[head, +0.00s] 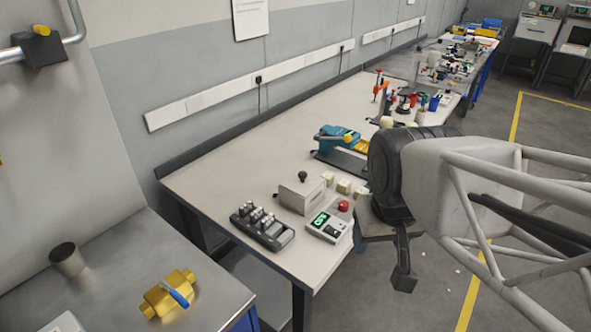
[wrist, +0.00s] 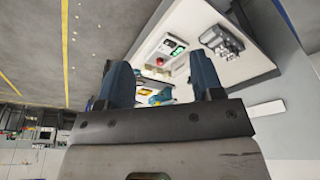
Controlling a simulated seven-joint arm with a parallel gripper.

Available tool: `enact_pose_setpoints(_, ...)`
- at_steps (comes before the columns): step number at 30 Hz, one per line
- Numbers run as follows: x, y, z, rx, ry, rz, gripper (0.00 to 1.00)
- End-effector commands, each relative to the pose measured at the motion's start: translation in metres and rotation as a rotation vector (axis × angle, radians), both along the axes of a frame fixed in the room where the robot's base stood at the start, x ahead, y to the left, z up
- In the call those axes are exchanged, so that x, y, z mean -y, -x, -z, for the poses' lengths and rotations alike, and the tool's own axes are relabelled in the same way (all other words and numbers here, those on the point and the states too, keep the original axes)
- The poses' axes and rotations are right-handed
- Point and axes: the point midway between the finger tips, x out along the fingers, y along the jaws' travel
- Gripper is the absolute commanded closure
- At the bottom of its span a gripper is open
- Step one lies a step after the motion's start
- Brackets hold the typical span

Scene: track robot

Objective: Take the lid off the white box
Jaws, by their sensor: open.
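The white box (head: 299,197) stands on the long workbench, near its front end. Its lid has a dark round knob (head: 302,176) on top, and the lid sits on the box. In the head view my gripper (head: 403,278) hangs past the bench's right edge, to the right of the box and apart from it. In the wrist view my gripper (wrist: 162,78) has its two blue fingers spread with nothing held between them. There the box is mostly hidden by the right finger, and I cannot make it out clearly.
A device with a red button (head: 328,224) stands right of the box. A dark tray with metal parts (head: 262,226) lies left of it. Small pale blocks (head: 343,186) and a blue tool (head: 340,140) are behind. Bare bench top (head: 235,165) shows left of the box.

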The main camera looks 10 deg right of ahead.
Motion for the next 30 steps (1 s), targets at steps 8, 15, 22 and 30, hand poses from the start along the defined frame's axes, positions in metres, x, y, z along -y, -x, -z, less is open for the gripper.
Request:
enact_pose_setpoints(8,0.0,0.0,0.0,0.0,0.0,0.0,0.39)
enact_pose_setpoints(15,0.0,-0.001,0.0,0.0,0.0,-0.002,0.39)
enact_pose_setpoints(22,-0.001,-0.015,-0.003,-0.008,0.006,-0.046,0.39)
enact_pose_setpoints(30,-0.006,-0.067,-0.01,-0.035,0.023,-0.207,0.39)
